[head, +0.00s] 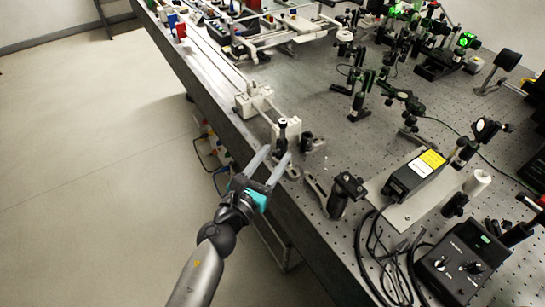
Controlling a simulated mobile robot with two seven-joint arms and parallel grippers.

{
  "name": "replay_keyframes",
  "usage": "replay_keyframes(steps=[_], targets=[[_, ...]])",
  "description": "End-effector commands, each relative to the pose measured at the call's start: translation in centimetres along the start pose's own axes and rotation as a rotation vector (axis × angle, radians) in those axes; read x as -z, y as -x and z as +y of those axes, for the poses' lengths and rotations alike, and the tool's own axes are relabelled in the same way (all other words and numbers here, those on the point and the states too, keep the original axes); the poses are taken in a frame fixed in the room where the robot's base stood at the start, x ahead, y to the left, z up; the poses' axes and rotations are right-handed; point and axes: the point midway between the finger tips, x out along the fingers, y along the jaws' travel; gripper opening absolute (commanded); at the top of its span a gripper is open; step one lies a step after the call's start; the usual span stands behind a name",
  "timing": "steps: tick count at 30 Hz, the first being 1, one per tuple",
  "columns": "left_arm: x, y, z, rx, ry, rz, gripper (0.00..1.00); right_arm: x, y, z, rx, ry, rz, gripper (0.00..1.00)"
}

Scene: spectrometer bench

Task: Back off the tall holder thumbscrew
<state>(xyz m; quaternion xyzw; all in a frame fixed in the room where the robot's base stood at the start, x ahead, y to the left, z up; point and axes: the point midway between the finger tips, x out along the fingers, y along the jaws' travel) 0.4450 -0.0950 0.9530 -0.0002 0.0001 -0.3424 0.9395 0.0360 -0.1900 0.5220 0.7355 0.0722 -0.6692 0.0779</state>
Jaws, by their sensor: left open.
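My left gripper (278,152) is open, with its two grey fingers pointing up the picture at the table's near left edge. A shorter dark post holder (345,192) with a knob on top stands to the right. My right gripper is not in view.
The perforated optical table (325,105) has a long rail (205,55) along its left edge. White blocks (252,101) sit near the holder. A laser box with a yellow label (415,172), loose black cables and a control box (463,262) stand at the right. The floor at left is clear.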

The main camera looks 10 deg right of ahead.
Motion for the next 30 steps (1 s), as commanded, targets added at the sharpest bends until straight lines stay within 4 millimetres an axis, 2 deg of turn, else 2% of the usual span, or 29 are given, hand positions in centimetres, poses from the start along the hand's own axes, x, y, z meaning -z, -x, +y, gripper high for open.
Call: replay_keyframes(steps=[7, 20, 30], targets=[[0.01, -0.04, 0.00, 0.000, 0.000, 0.000, 0.49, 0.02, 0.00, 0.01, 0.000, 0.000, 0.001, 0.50], [0.03, 0.00, 0.01, 0.000, 0.000, 0.001, 0.01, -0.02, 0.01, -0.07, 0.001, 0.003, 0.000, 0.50], [0.05, 0.01, 0.01, 0.000, 0.000, 0.001, 0.00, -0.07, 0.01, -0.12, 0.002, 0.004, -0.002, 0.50]])
